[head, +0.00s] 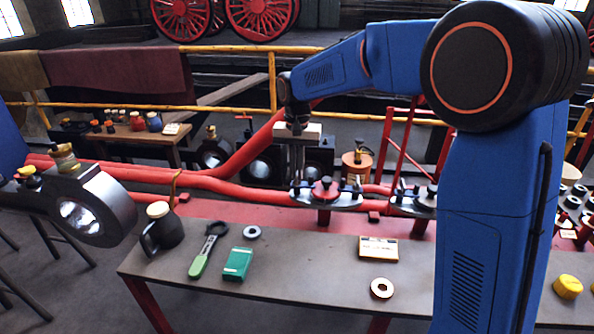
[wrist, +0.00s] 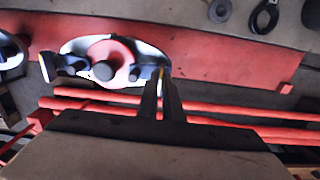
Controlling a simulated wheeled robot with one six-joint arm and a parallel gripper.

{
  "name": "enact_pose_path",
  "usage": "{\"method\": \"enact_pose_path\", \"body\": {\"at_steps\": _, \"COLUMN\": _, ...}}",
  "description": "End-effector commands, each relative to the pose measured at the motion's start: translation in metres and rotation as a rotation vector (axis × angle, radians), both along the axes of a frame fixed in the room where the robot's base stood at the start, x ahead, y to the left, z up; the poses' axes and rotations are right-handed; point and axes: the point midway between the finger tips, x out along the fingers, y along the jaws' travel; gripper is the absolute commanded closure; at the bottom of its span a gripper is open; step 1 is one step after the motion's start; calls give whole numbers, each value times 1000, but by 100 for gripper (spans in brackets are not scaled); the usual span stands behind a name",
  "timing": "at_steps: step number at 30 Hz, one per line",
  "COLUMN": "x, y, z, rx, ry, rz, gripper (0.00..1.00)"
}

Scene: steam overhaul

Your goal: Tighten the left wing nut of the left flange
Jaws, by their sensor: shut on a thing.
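The left flange (head: 326,196) is a pale oval plate with a red round centre and a dark knob, on a red stand. It also shows in the wrist view (wrist: 105,60), turned about. My gripper (head: 297,180) points straight down at the flange's left end, its fingers close together. In the wrist view my gripper (wrist: 161,80) reaches the flange's right-hand end there and is shut on the left wing nut, which the fingers mostly hide. The flange's other wing nut (head: 356,186) stands dark at its right end; it shows in the wrist view (wrist: 45,67).
A second flange (head: 414,203) stands close on the right. Red pipes (head: 235,188) run behind. The grey bench in front holds a dark jug (head: 161,228), a green-handled tool (head: 207,250), a green box (head: 237,263), a ring (head: 381,288) and a small box (head: 379,249).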

Motion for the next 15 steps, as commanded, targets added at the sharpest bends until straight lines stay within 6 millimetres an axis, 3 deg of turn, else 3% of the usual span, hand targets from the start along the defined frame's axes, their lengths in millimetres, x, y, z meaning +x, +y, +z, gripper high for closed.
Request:
{"method": "enact_pose_path", "body": {"at_steps": 8, "x": 1, "y": 0, "z": 2, "rx": 1, "ry": -4, "rz": -1, "gripper": 100}}
{"method": "enact_pose_path", "body": {"at_steps": 11, "x": 1, "y": 0, "z": 1, "rx": 1, "ry": -3, "rz": -1, "gripper": 75}}
{"method": "enact_pose_path", "body": {"at_steps": 15, "x": 1, "y": 0, "z": 1, "rx": 1, "ry": -2, "rz": 0, "gripper": 75}}
